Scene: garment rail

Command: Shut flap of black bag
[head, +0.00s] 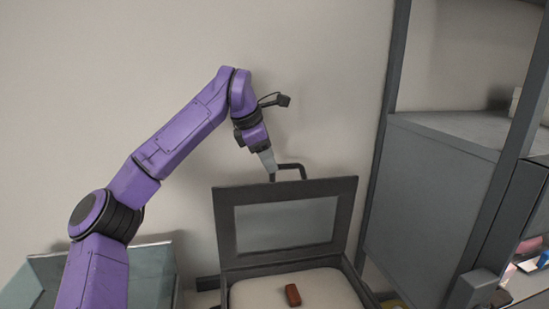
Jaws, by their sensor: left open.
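The black bag (228,274) sits low in the middle of the head view and looks like a stiff, box-like case. Its flap (225,218) stands up, open, at the back, a dark frame around a grey panel. The bag's inside is pale, and a small red-brown block (292,295) lies in it. My left gripper (271,175) is open, pointing down at the flap's top edge, left of centre. A dark bent bar (293,166) shows beside its fingertips. I cannot tell whether the fingers touch the flap. My right gripper is not in view.
A grey-green open container (152,272) stands at the lower left, partly behind my left arm. A dark-framed grey shelf unit (430,205) stands close on the right, with small items at its far right. A plain wall is behind.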

